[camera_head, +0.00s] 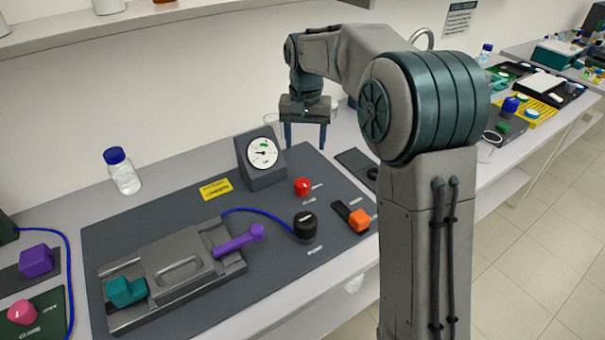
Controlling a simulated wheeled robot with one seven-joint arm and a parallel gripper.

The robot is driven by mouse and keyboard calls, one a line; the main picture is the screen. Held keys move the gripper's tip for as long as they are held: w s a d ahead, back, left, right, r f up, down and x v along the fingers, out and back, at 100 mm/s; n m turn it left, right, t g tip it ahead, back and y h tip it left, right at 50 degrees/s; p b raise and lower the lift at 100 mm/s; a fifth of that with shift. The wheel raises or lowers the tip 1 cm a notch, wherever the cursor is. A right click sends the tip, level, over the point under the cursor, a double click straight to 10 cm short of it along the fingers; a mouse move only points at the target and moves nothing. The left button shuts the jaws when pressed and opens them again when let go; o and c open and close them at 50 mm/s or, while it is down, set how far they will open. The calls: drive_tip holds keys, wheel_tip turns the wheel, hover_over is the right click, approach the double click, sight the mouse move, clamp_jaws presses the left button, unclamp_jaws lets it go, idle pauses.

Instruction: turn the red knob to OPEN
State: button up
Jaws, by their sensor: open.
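The red knob (302,187) stands on the dark grey rig board (190,218), right of the pressure gauge (263,153). Small white lettering lies beside the knob, too small to read, so I cannot tell which mark it points to. My gripper (306,143) is open and empty, with its two fingers pointing down. It is above and behind the red knob in the picture, near the board's back right edge, and apart from the knob.
A black knob (304,225) with a blue tube and an orange handle (359,219) stand close to the red knob. A metal press with a purple lever (239,240) and a teal block (125,291) fills the front left. A blue-capped bottle (122,172) stands at the back left.

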sight(302, 182)
drive_tip(key=f, duration=0.4)
drive_tip(key=f+p, duration=0.1)
drive_tip(key=f, duration=0.4)
drive_tip(key=w+f, duration=0.1)
drive_tip(key=f, duration=0.4)
drive_tip(key=shift+a+f+p, duration=0.1)
drive_tip(key=shift+a+p, duration=0.2)
drive_tip(key=c, duration=1)
